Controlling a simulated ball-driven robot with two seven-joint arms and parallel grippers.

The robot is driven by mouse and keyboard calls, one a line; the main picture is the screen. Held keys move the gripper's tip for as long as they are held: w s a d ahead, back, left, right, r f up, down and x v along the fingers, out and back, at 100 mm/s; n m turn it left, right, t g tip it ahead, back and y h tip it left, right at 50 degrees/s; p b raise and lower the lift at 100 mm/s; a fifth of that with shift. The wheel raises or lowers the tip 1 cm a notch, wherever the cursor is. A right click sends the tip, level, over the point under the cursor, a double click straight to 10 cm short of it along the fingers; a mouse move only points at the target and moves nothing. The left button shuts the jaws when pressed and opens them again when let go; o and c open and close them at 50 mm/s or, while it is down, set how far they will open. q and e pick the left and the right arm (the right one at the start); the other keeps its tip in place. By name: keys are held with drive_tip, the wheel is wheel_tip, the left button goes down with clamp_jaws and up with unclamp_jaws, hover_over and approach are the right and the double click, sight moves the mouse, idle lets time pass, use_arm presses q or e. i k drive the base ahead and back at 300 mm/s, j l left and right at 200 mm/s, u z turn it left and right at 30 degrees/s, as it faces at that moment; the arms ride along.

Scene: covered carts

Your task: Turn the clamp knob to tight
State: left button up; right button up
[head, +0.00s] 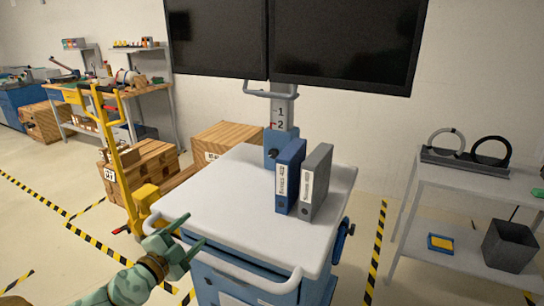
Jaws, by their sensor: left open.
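The cart (230,190) has a white top and blue body. A grey column (283,108) marked 1 and 2 rises at its back, with a small red pointer by the 2. The column sits in a blue clamp sleeve (280,138). A small dark knob (272,153), which looks like the clamp knob, sits low on the sleeve's front left; its turn position is too small to read. My left gripper (194,231) is open and empty by the cart's front left corner, well apart from the knob. My right gripper is not in view.
A blue binder (289,177) and a grey binder (315,182) stand on the cart top, right of the knob. Two dark monitors (345,45) hang above. A white handle rail (240,280) runs along the front. The top's left half is clear.

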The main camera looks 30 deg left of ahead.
sight(273, 153)
drive_tip(key=i+j, duration=0.1)
drive_tip(key=i, duration=0.8)
